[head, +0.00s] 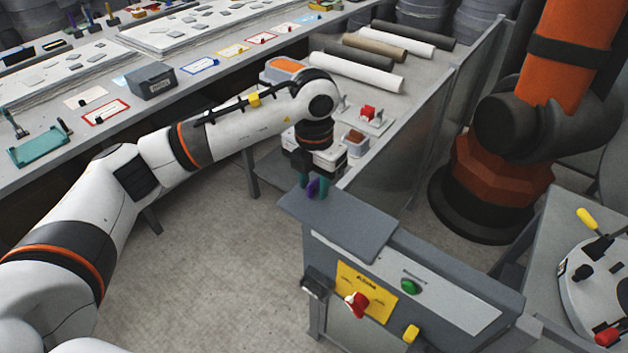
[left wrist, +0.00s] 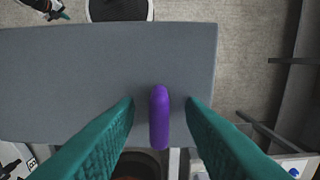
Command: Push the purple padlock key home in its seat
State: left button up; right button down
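In the head view my left gripper (head: 313,187) points down over the grey flat plate (head: 340,226) at the end of the control cabinet. The purple padlock key (head: 313,189) is upright between its teal fingertips. The left wrist view shows the key (left wrist: 159,118) as a narrow rounded purple bar. The left gripper (left wrist: 160,110) is open around it, with a gap visible on both sides. The key's lower end and its seat cannot be made out. My right gripper (left wrist: 63,14) seems to show, small, at the top left of the wrist view; its opening is unclear.
The cabinet carries a yellow panel (head: 366,291) with a red switch (head: 357,304), a green button (head: 410,286) and a yellow knob (head: 411,333). A long bench with rolls (head: 356,72) and cards lies behind. An orange robot arm (head: 560,60) stands right, behind clear panels.

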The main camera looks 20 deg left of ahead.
aim_at(315, 181)
pick_arm(q)
grip_shut()
dwell(0.3)
jog(key=shift+r, duration=0.1)
jog(key=shift+r+b, duration=0.3)
jog(key=shift+b, duration=0.05)
notch_tip(315, 181, up, 8)
jog(key=b, duration=0.2)
jog(key=shift+f+b, duration=0.1)
jog(key=shift+b, duration=0.25)
jog(key=shift+r, duration=0.7)
